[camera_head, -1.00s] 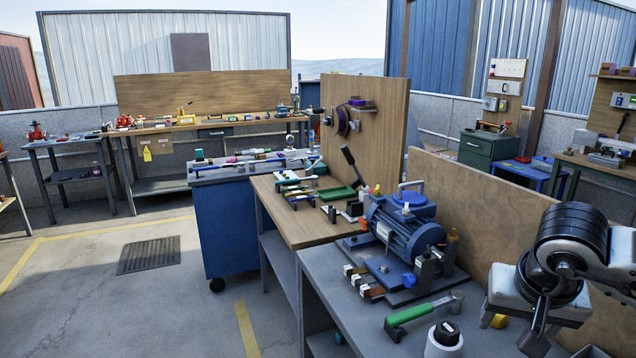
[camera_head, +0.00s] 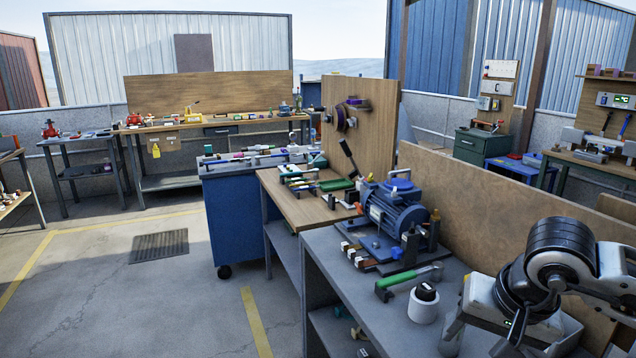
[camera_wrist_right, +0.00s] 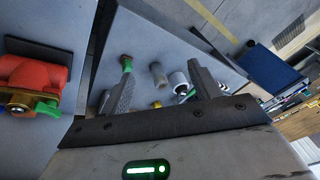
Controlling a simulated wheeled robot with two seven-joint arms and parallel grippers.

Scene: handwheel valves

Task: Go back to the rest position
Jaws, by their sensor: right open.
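My right gripper (camera_head: 483,335) is at the lower right of the head view, beside the front end of the grey bench (camera_head: 355,290). Its tips are partly cut off by the lower edge. In the right wrist view its two fingers (camera_wrist_right: 161,85) stand wide apart with nothing gripped between them. Small items on a grey surface show beyond the fingers. A red valve-like fitting (camera_wrist_right: 32,80) with a brass part and green handles is at the left of that view, apart from the fingers. My left gripper is not in view.
The bench holds a blue motor pump (camera_head: 395,208), a green-handled hammer (camera_head: 402,282) and a white roll (camera_head: 423,307). A wooden panel (camera_head: 490,215) stands behind it. A handwheel (camera_head: 341,118) is on an upright board. Open floor (camera_head: 130,300) lies to the left.

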